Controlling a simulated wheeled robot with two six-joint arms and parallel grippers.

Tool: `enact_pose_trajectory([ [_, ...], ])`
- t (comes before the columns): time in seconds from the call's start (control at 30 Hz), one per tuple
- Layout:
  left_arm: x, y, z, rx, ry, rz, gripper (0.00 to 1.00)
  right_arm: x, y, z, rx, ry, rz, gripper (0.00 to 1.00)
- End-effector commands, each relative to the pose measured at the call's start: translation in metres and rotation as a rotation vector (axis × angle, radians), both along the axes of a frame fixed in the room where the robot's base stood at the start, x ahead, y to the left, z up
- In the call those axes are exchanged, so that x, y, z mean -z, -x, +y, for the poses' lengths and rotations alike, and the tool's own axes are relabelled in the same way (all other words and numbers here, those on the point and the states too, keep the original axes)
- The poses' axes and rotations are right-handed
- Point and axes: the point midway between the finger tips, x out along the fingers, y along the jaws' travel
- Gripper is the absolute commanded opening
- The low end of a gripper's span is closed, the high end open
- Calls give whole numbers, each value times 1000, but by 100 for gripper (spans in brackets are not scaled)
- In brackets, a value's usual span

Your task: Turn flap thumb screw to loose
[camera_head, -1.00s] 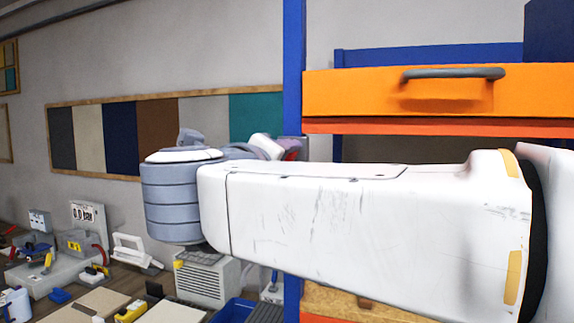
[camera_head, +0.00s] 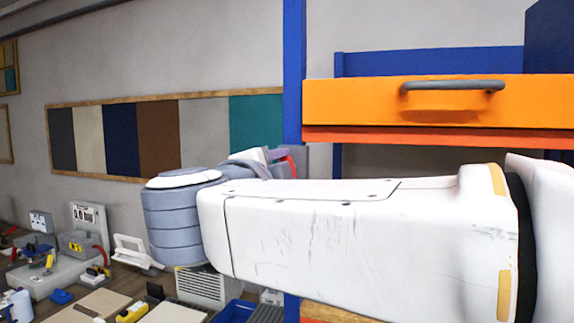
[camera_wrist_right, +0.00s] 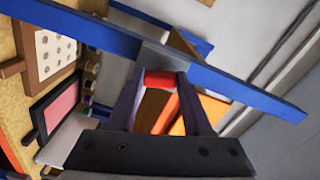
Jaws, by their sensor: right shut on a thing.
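In the right wrist view, a small red knob (camera_wrist_right: 160,78), which looks like the flap thumb screw, sits at a grey bracket (camera_wrist_right: 165,57) on a blue bar (camera_wrist_right: 235,85). My right gripper (camera_wrist_right: 160,88) is shut on the red knob, with one dark finger on each side. In the head view, a bit of red (camera_head: 289,164) shows beside the blue post (camera_head: 294,70), beyond my right wrist. My right arm hides most of that spot. How far the knob is turned cannot be told. My left gripper is not in view.
An orange drawer (camera_head: 350,95) with a grey handle (camera_head: 452,85) is above my right arm. A bench with tools and a grey box (camera_head: 204,287) is at lower left. Colour samples (camera_head: 158,135) hang on the wall. The wrist view shows a pegged white board (camera_wrist_right: 48,48).

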Motion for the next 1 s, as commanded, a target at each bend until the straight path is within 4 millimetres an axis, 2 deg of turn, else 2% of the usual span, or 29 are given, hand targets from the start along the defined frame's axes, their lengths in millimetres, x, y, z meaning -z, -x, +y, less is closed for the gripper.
enact_pose_trajectory([
  [0.3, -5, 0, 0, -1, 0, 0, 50, 0, 0, 1, -2, 90, 29, 0],
  [0.77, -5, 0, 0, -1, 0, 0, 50, 1, 0, 1, -3, 100, 33, 0],
  [0.8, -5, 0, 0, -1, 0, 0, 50, 1, 0, 1, -3, 100, 33, 61],
  [0.83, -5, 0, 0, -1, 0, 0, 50, 1, 0, 1, -3, 100, 33, 73],
  [0.87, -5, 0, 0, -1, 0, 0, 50, 1, 0, 1, -3, 100, 33, 80],
  [1.0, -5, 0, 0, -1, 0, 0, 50, 1, 0, 1, -2, 99, 33, 80],
])
